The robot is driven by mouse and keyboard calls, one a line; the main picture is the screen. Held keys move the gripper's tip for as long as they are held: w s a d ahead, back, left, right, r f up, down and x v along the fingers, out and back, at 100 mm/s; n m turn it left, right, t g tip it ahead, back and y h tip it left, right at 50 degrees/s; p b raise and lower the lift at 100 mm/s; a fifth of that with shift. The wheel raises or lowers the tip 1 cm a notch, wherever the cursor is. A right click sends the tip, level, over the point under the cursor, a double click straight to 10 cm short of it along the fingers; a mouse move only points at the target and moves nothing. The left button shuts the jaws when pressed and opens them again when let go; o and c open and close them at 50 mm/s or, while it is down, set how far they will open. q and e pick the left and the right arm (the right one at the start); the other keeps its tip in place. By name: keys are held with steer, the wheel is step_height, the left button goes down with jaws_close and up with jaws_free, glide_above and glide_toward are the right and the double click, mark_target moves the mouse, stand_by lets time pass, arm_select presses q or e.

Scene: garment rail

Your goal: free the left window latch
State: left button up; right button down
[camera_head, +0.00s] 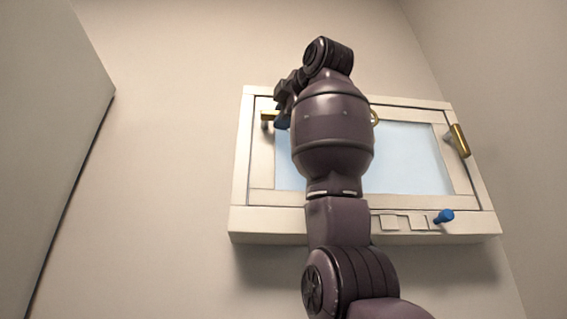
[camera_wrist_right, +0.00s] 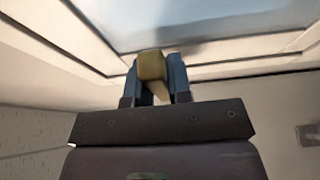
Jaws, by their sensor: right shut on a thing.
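The window (camera_head: 410,160) is set in a cream frame on the wall. The left latch (camera_head: 268,115) is brass and sits at the upper left of the frame, partly hidden by my right gripper (camera_head: 281,110). In the right wrist view my right gripper (camera_wrist_right: 161,80) has its two dark fingers on either side of the brass left latch (camera_wrist_right: 151,66), shut on it. The right latch (camera_head: 460,140) is brass and stands tilted on the right side of the frame. My left gripper is not in view.
A brass ring (camera_head: 374,117) shows beside my wrist at the window's top. A blue knob (camera_head: 444,216) sits on the lower right sill. A large grey panel (camera_head: 45,130) stands at the far left. The wall between panel and window is clear.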

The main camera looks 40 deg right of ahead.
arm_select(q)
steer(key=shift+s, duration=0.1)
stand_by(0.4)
arm_select(e)
steer(key=c, duration=1)
jaws_free()
steer(key=shift+a, duration=0.1)
steer(key=shift+c, duration=0.2)
steer(key=shift+s, duration=0.1)
arm_select(q)
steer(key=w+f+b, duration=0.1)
steer(key=b, duration=0.1)
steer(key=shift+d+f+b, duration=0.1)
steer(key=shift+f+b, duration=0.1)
steer(key=shift+b, duration=0.1)
arm_select(e)
steer(key=s+a, duration=0.1)
steer(key=s, duration=0.9)
steer(key=shift+s+a, duration=0.3)
steer(key=shift+a, duration=0.05)
steer(key=shift+w, duration=0.1)
